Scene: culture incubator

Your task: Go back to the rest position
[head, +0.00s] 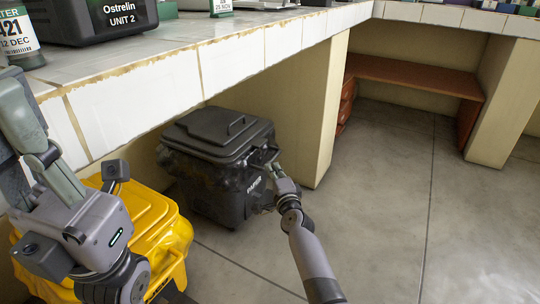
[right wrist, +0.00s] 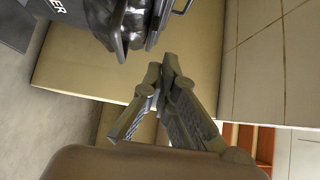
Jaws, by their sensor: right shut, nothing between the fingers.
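My right gripper (head: 270,165) is in front of the black lidded bin (head: 222,150) in the head view, beside its right side. Its fingers are together with nothing between them. The right wrist view also shows the closed fingers (right wrist: 165,75), with a gap between them and the bin's dark edge (right wrist: 125,25). My left gripper (head: 22,115) is close to the camera at the left edge, by the counter. Only part of its fingers shows, so I cannot tell whether it is open.
A tiled white counter (head: 230,60) runs overhead, bearing a black box marked Ostrelin (head: 110,20) and a labelled bottle (head: 18,35). A yellow bin (head: 155,225) stands below my left arm. A brown shelf (head: 415,75) is under the far counter. The floor at right is clear.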

